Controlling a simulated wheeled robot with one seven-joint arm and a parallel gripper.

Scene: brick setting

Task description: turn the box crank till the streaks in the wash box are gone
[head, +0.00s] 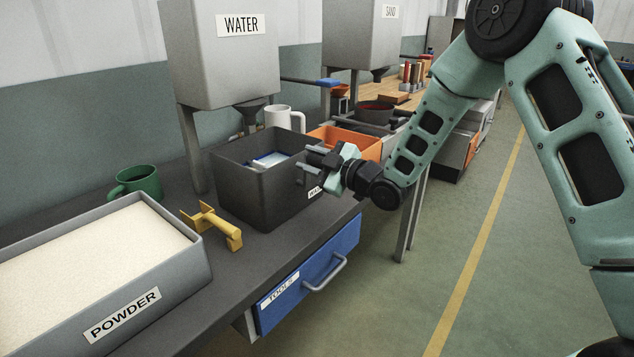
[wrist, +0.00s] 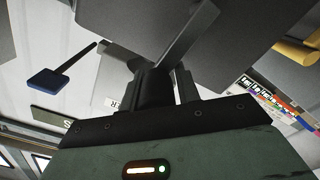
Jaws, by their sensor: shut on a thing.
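The wash box (head: 250,195) is a dark open box on the bench, with a label on its front partly hidden by my gripper. Pale liquid (head: 272,158) with a blue patch shows inside; I cannot tell whether the blue is streaks. My gripper (head: 308,168) is at the box's right front side, shut on what seems to be the box crank. The crank itself is mostly hidden by the fingers. In the wrist view, my gripper (wrist: 160,85) shows close up against dark grey surfaces, and the held part is hard to make out.
A water tank (head: 212,70) stands behind the wash box, with a white mug (head: 285,118) nearby. A blue drawer (head: 310,285) is below. An orange bin (head: 345,140) stands behind my gripper.

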